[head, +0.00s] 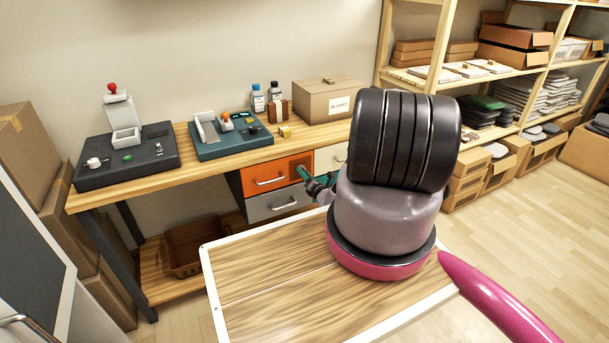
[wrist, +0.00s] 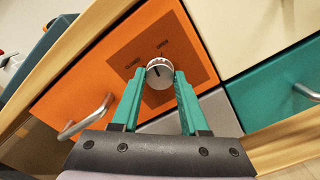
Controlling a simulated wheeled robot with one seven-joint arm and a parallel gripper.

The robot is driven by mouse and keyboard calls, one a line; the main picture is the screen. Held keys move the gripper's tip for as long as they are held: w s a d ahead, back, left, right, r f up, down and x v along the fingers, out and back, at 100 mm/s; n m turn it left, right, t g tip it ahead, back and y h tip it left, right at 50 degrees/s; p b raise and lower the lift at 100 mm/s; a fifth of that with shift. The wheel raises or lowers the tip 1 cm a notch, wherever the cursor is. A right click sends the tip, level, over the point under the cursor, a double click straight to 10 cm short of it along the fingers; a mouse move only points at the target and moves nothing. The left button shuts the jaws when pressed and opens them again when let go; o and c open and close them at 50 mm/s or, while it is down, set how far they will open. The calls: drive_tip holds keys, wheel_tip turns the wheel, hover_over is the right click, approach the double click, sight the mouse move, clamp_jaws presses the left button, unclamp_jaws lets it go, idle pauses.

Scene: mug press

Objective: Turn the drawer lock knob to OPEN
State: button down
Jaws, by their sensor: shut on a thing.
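The orange drawer (head: 262,178) is under the bench top, and it also shows in the wrist view (wrist: 105,83). Its silver lock knob (wrist: 159,72) sits on a darker brown square plate (wrist: 184,50) with small lettering above and to the left of the knob. In the head view my gripper (head: 318,184) is at the drawer's right end, and the knob is mostly hidden there. The drawer looks closed.
A grey drawer (head: 275,204) is below the orange one, with cream (head: 330,157) and teal (wrist: 280,90) drawers to the right. The orange drawer's handle (wrist: 86,117) sticks out left of my fingers. A wooden table (head: 270,285) stands in front.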

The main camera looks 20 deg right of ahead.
drive_tip(key=m, duration=0.5)
drive_tip(key=shift+m, duration=0.3)
idle(0.4)
drive_tip(key=shift+c, duration=2.1)
unclamp_jaws()
drive_tip(key=shift+s, duration=0.1)
drive_tip(key=s, duration=1)
drive_tip(key=shift+s+d, duration=0.2)
drive_tip(key=shift+s, duration=0.1)
